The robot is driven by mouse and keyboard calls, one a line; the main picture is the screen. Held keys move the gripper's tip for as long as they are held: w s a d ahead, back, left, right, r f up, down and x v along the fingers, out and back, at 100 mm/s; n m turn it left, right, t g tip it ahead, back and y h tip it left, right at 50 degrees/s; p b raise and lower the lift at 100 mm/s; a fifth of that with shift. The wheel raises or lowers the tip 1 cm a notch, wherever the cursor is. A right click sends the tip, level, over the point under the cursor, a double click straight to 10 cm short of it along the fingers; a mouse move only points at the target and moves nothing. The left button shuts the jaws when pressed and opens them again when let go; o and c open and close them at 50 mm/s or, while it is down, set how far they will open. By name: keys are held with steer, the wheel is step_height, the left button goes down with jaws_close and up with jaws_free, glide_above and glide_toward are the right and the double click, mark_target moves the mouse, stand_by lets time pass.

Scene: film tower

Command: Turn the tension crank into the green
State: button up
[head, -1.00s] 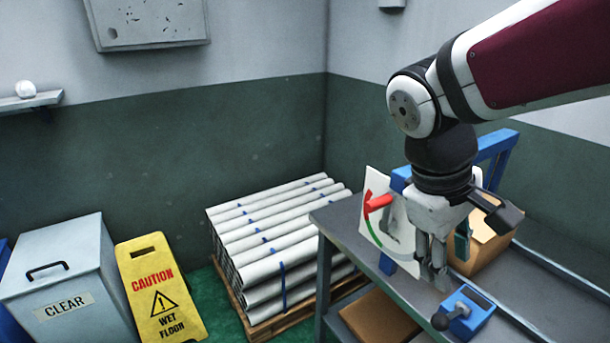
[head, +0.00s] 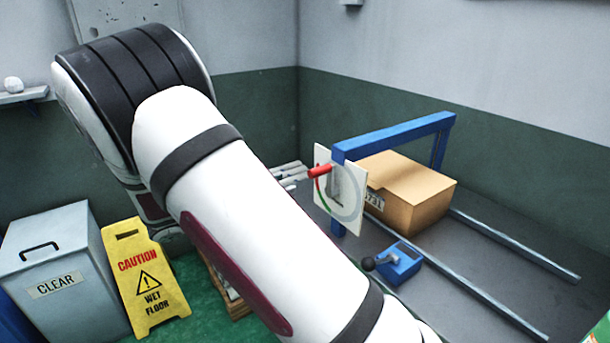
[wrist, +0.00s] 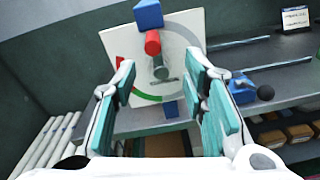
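The tension crank is a grey arm with a red handle (head: 320,171), set on a white dial plate (head: 352,206) with a red and green arc. The plate hangs on a blue frame (head: 400,134). In the wrist view the red handle (wrist: 152,42) stands at the top of the crank, and the green arc (wrist: 146,97) lies low on the left of the dial. My gripper (wrist: 172,108) is open and empty, its teal pads apart, facing the dial from a short distance. In the head view my arm hides my gripper.
A blue box with a black-knobbed lever (head: 398,262) sits on the grey table (head: 490,290) near the dial. A cardboard box (head: 412,190) stands behind the frame between metal rails. A yellow caution sign (head: 145,278) and a CLEAR bin (head: 65,270) stand at left.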

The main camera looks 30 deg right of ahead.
mark_target(329, 168)
steer(key=shift+n+t, duration=0.3)
steer(key=d, duration=0.4)
steer(key=d+p, duration=0.1)
steer(key=d, duration=0.3)
steer(key=w+d+p, duration=0.1)
steer(key=d, duration=0.3)
steer(key=shift+w+d+f, duration=0.1)
steer(key=shift+d+f, duration=0.05)
steer(key=shift+d, duration=0.2)
steer(key=shift+c, duration=0.4)
jaws_close()
